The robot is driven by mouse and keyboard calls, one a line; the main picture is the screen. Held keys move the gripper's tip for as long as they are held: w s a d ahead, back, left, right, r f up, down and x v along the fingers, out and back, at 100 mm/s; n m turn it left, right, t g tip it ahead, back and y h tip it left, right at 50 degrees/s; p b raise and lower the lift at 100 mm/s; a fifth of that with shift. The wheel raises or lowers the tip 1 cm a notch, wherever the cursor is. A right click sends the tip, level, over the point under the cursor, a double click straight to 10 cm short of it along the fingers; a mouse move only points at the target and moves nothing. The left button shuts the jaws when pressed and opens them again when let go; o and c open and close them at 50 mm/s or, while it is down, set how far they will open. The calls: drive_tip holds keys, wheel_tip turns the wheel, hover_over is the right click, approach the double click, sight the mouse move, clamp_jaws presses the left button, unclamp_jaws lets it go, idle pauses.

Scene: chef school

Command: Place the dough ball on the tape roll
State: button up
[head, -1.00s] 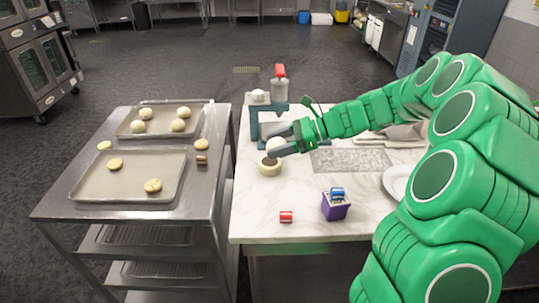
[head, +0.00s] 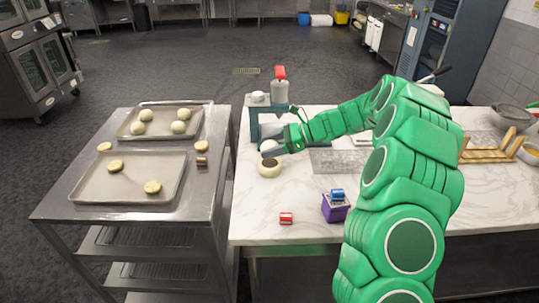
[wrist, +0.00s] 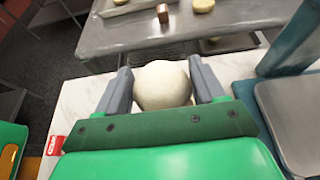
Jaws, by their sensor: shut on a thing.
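My gripper (head: 270,148) is shut on a pale, round dough ball (head: 268,146). The wrist view shows the dough ball (wrist: 163,86) between the two grey fingers of my gripper (wrist: 164,82). The tape roll (head: 269,171), cream with a dark centre, lies flat on the marble counter. In the head view the ball appears just above the roll in the picture, apart from it. I cannot tell whether it is straight over the roll or behind it. The tape roll does not show in the wrist view.
A teal device (head: 254,128) stands close behind my gripper. A purple box (head: 336,212) and a small red block (head: 286,218) are on the front of the counter. A metal cart (head: 70,203) with dough trays stands left. Marble around the roll's front is clear.

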sight(269, 163)
drive_tip(key=shift+w+a+f, duration=0.1)
drive_tip(key=shift+w+f, duration=0.35)
drive_tip(key=shift+f, duration=1.7)
drive_tip(key=shift+f, duration=0.15)
drive_tip(key=o, duration=1.1)
